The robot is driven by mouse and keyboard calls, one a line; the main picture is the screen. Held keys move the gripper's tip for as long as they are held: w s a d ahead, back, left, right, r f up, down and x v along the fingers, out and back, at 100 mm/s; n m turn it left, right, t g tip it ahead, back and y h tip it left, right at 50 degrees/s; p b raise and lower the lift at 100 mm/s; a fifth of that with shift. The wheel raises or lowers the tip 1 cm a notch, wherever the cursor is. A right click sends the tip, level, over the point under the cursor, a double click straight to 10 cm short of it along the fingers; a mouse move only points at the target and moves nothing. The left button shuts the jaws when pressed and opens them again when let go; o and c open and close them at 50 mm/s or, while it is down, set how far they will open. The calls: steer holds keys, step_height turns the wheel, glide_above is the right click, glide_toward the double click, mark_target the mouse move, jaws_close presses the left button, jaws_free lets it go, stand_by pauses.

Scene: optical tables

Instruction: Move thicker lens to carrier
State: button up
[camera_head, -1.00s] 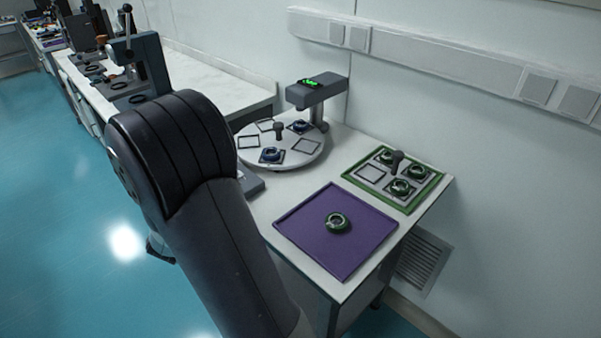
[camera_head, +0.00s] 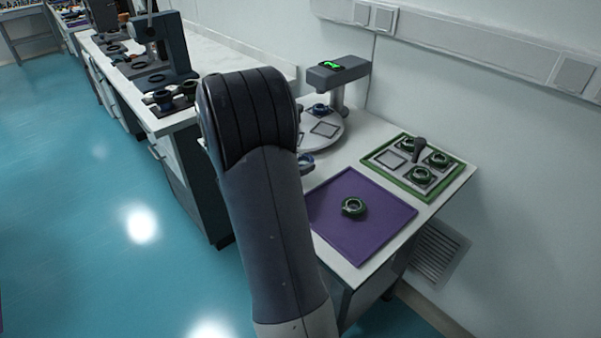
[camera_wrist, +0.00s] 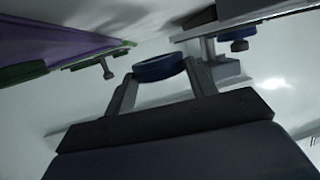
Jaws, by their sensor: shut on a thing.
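My gripper (camera_wrist: 159,72) is shut on a blue ring-mounted lens (camera_wrist: 158,68), which lies between its fingertips in the wrist view. In the head view a blue ring (camera_head: 305,162) shows just right of my arm, at the near edge of the round grey plate (camera_head: 325,143); my gripper is hidden there behind my arm. Another blue lens (camera_head: 320,109) sits on the round plate. A green-rimmed carrier tray (camera_head: 440,193) with a dark handle holds several green lenses and has one empty square slot. I cannot tell the lenses' thickness.
A green lens (camera_head: 354,207) lies on a purple mat (camera_head: 375,235) at the table's front. A grey stand with a green display (camera_head: 332,65) overhangs the round plate. A long bench with dark instruments (camera_head: 165,60) runs along the left. The floor at left is clear.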

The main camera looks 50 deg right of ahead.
step_height(320, 180, down, 4)
steer(key=shift+f, duration=0.15)
steer(key=shift+f+b, duration=0.2)
steer(key=shift+b, duration=0.1)
steer(key=o, duration=1)
steer(key=shift+r, duration=0.1)
